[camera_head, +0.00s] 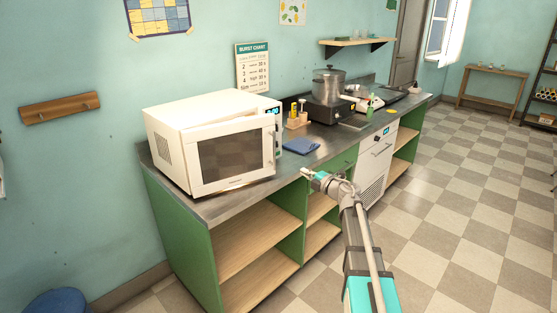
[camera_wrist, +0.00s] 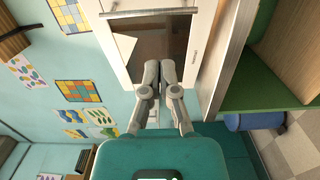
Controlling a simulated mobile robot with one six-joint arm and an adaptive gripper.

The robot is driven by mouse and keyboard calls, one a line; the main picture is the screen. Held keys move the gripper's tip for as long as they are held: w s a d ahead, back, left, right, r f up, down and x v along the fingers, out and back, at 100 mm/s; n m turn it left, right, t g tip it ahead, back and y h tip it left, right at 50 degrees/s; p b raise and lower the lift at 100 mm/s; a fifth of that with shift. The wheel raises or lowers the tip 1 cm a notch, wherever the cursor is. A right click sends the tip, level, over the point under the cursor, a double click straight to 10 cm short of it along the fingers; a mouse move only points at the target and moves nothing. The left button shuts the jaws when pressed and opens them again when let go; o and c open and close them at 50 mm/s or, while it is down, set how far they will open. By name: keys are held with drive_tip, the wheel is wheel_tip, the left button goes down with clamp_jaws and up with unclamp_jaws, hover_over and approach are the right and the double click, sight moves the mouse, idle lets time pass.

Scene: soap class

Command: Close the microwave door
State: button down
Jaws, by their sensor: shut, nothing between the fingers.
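The white microwave (camera_head: 212,112) stands on the near end of the metal-topped counter. Its door (camera_head: 232,157) has a dark window and a vertical handle (camera_head: 270,152) on its right side. The door looks ajar, with its right edge standing out in front of the control panel (camera_head: 275,132). My gripper (camera_head: 306,173) is in front of the counter, to the right of the door. In the wrist view the door (camera_wrist: 188,55) appears turned sideways beyond my gripper (camera_wrist: 158,72). The fingers are shut and empty. I cannot tell whether they touch the door.
A blue cloth (camera_head: 301,146) lies on the counter (camera_head: 325,140) right of the microwave. Small bottles (camera_head: 298,112) and a pot (camera_head: 328,83) on a burner stand farther back. Open shelves (camera_head: 255,245) are below. Checkered floor (camera_head: 460,190) is clear to the right.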

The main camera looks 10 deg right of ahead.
drive_tip(key=shift+w, duration=0.1)
drive_tip(key=x, duration=1.4)
idle(0.6)
